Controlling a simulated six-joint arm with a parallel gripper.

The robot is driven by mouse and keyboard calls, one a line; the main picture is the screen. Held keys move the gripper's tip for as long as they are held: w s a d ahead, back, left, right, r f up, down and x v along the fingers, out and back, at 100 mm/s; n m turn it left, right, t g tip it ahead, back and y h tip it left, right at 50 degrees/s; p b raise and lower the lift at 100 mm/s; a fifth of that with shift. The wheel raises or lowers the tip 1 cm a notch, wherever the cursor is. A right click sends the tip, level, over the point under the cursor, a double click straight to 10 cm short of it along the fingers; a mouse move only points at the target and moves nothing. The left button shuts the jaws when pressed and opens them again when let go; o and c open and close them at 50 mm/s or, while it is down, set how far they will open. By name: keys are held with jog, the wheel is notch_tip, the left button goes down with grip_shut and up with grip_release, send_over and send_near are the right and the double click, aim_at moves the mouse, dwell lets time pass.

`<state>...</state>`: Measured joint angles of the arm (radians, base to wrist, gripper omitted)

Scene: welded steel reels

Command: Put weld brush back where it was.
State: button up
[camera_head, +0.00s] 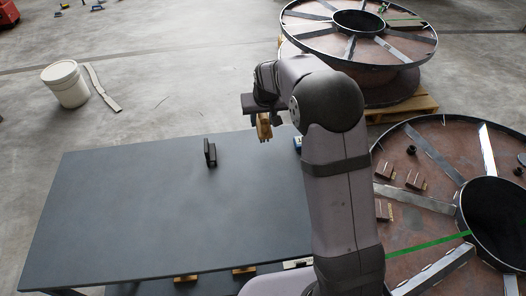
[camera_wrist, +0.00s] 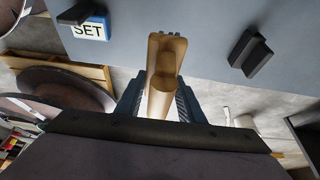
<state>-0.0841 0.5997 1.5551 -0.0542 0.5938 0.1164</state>
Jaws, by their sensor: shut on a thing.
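The weld brush, a tan wooden-looking piece (camera_head: 264,130), is held by my gripper near the far edge of the grey table (camera_head: 130,215). In the wrist view the brush (camera_wrist: 164,65) sits between the two dark ribbed fingers of my gripper (camera_wrist: 160,105), its far end pointing to the table. My gripper (camera_head: 263,116) is shut on it. I cannot tell whether the brush touches the table. The bristles do not show clearly.
A black bracket-like block (camera_head: 210,153) stands on the table; it also shows in the wrist view (camera_wrist: 250,53). A blue box marked SET (camera_wrist: 88,26) lies at the table's right, partly behind my arm. Large steel reels (camera_head: 410,60) stand right. The table's left is clear.

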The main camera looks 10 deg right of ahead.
aim_at(265, 125)
jog(key=shift+f, duration=4.95)
jog(key=shift+f, duration=0.15)
jog(key=o, duration=1)
jog(key=shift+s+r, duration=0.1)
jog(key=shift+r, duration=0.4)
jog(key=v, duration=1.1)
jog(key=shift+s+r, duration=0.1)
